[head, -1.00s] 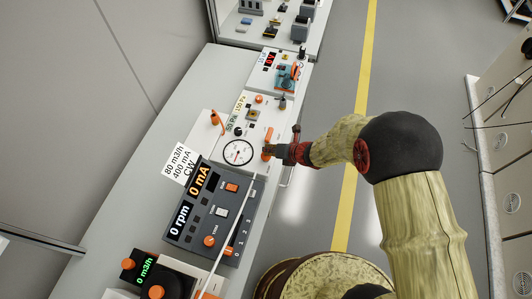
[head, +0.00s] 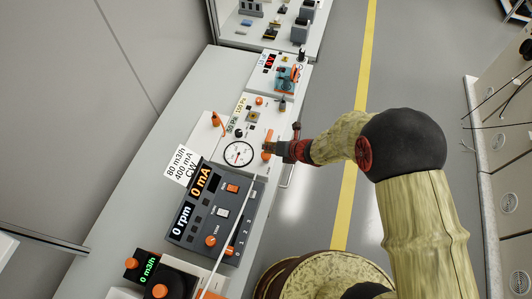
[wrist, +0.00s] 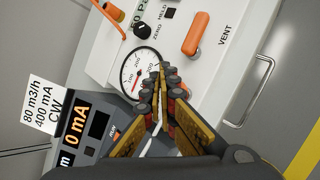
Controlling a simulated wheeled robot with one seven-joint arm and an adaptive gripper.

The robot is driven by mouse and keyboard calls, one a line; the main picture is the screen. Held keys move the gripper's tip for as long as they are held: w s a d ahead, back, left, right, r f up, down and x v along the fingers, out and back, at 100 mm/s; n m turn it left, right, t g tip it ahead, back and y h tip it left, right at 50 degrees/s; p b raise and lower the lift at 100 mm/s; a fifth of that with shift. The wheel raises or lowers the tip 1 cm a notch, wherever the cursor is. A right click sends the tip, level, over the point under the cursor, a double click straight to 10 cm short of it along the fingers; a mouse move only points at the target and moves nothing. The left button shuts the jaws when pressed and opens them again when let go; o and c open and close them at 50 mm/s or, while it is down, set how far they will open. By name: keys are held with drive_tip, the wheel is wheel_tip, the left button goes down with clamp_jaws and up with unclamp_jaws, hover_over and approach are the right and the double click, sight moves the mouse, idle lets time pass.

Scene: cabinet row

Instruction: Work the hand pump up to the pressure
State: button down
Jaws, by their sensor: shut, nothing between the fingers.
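The white pump panel (head: 262,113) carries a round dial gauge (head: 238,154), also in the wrist view (wrist: 131,78). An orange lever (wrist: 197,34) stands beside the VENT lettering. A second orange handle (wrist: 112,10) is at the panel's far side, also in the head view (head: 217,119). My gripper (wrist: 162,70) is shut and empty. Its fingertips are above the panel at the gauge's edge in the wrist view and cover part of it.
A dark control box (head: 215,212) showing 0 mA and 0 rpm stands beside the panel, with a white 80 m3/h label card (head: 181,163). A metal bar handle (wrist: 250,92) sticks out along the bench front. The floor beyond the bench (head: 320,185) is clear.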

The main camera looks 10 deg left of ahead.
idle(0.3)
drive_tip(key=shift+r+p, duration=1.85)
drive_tip(key=shift+r, duration=0.65)
